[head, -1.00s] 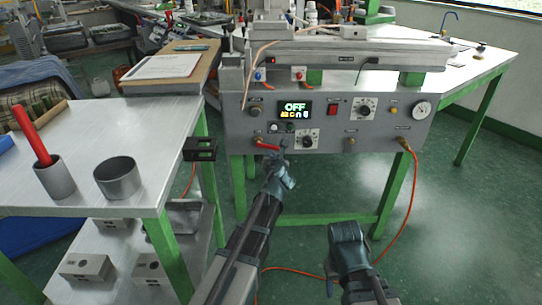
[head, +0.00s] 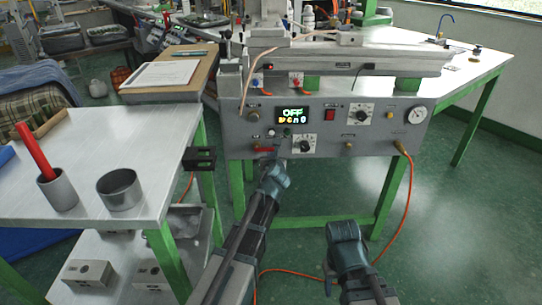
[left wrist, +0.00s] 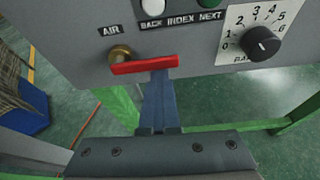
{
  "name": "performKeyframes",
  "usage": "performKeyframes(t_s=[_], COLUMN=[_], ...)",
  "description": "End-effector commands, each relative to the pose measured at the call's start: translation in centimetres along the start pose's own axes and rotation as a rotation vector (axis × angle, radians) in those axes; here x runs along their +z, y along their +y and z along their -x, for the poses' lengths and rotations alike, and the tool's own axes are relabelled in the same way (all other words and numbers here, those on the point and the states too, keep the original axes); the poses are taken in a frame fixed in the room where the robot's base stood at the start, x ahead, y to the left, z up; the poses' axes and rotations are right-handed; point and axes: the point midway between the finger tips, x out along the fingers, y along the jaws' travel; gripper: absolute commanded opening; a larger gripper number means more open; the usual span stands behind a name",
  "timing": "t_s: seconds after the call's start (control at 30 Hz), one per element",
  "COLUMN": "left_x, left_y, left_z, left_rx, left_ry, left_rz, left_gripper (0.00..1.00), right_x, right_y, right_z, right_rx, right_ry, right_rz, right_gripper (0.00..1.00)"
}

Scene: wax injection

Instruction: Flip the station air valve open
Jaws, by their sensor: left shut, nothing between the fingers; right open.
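The air valve is a red lever (left wrist: 145,65) on a brass fitting under the AIR label in the left wrist view. The lever lies nearly level, pointing right from its pivot and tilted slightly up. In the head view the lever (head: 264,150) is at the lower left of the grey station panel (head: 325,145). My left gripper (head: 275,160) is shut and empty. Its blue fingertips (left wrist: 160,80) are at the underside of the lever's right half; I cannot tell whether they touch. My right gripper (head: 331,278) is open, low in front of the station, away from the panel.
The panel display (head: 292,117) reads OFF. A dial (left wrist: 262,42) and buttons are close to the valve. A black bracket (head: 199,159) sticks out beside the side table (head: 90,150), which holds metal cups. An orange hose (head: 409,190) hangs at the panel's right.

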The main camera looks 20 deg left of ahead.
Motion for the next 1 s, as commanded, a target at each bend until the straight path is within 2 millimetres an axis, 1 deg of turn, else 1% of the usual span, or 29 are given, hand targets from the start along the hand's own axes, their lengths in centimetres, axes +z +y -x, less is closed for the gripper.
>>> performKeyframes(t_s=[0.03, 0.1, 0.3, 0.37, 0.47, 0.6, 0.8, 0.9, 1.0], left_x=[0.9, 1.1, 1.2, 1.3, 1.3, 1.1, 0.7, 0.5, 0.4], left_y=[0.0, 0.0, 0.1, 0.1, 0.1, 0.2, 0.1, 0.1, 0.0], left_z=[0.1, 0.2, 0.1, 0.6, 2.1, 5.3, 9.5, 11.2, 12.4], left_rx=[-0.005, -0.006, -0.004, -0.004, -0.004, -0.004, -0.001, -0.001, 0.001], left_ry=[-0.012, -0.014, -0.015, -0.015, -0.013, -0.007, 0.003, 0.007, 0.011], left_rz=[-0.008, -0.009, -0.011, -0.011, -0.010, -0.009, -0.003, -0.001, 0.001], left_gripper=[0.00, 0.00, 0.00, 0.00, 0.00, 0.00, 0.00, 0.00, 0.00], right_x=[0.0, 0.0, 0.1, 0.1, 0.1, 0.2, 0.3, 0.3, 0.3], right_y=[0.1, 0.1, 0.1, 0.2, 0.2, 0.4, 0.5, 0.6, 0.6], right_z=[0.6, 0.8, 0.8, 1.1, 1.6, 2.7, 3.9, 4.4, 4.7], right_rx=[0.000, 0.000, 0.002, 0.002, 0.003, 0.004, 0.005, 0.005, 0.004], right_ry=[0.000, 0.000, -0.001, -0.001, -0.001, -0.002, -0.003, -0.003, -0.003], right_rz=[0.000, 0.000, -0.004, -0.004, -0.004, -0.006, -0.009, -0.010, -0.010], right_gripper=[0.50, 0.50, 0.50, 0.50, 0.50, 0.50, 0.50, 0.50, 0.50])
